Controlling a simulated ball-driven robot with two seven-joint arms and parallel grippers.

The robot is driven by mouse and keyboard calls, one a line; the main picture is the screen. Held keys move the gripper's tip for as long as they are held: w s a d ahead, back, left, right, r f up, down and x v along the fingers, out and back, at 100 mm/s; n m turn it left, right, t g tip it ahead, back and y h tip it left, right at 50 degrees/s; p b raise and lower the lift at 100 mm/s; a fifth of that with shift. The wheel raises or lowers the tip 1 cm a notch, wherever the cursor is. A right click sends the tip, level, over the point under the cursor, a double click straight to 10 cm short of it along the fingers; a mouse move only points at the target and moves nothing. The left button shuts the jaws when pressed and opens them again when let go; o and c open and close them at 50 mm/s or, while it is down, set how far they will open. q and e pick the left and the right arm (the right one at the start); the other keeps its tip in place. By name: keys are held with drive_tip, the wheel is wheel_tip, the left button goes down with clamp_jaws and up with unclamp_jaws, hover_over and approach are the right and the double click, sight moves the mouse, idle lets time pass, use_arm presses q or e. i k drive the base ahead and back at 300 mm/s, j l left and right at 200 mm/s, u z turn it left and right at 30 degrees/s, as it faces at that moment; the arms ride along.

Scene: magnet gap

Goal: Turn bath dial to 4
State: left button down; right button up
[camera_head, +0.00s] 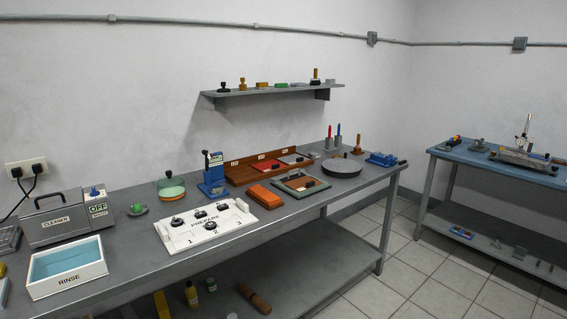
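The grey ultrasonic-style bath (58,218) labelled CLEANER stands on the left of the long grey bench, with a handle on its top. At its right end is a panel (99,208) with a green sign reading OFF. A small blue dial (94,191) shows at the top of that panel. The dial's pointer and any numbers around it are too small to read. Neither of my grippers is in view, and nothing touches the bath or the dial.
A white RINSE tray (68,285) stands in front of the bath. A green-knobbed item (137,209) and a white PREPARE board (206,224) with dark parts lie to the right. Two plugs (27,170) are in the wall. A blue table (495,158) stands far right.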

sight(94, 193)
drive_tip(key=u, duration=1.35)
drive_tip(key=i+z, duration=0.3)
drive_tip(key=i, duration=0.2)
drive_tip(key=i+j+z, duration=0.2)
drive_tip(key=i+z, duration=0.15)
drive_tip(key=i, duration=0.1)
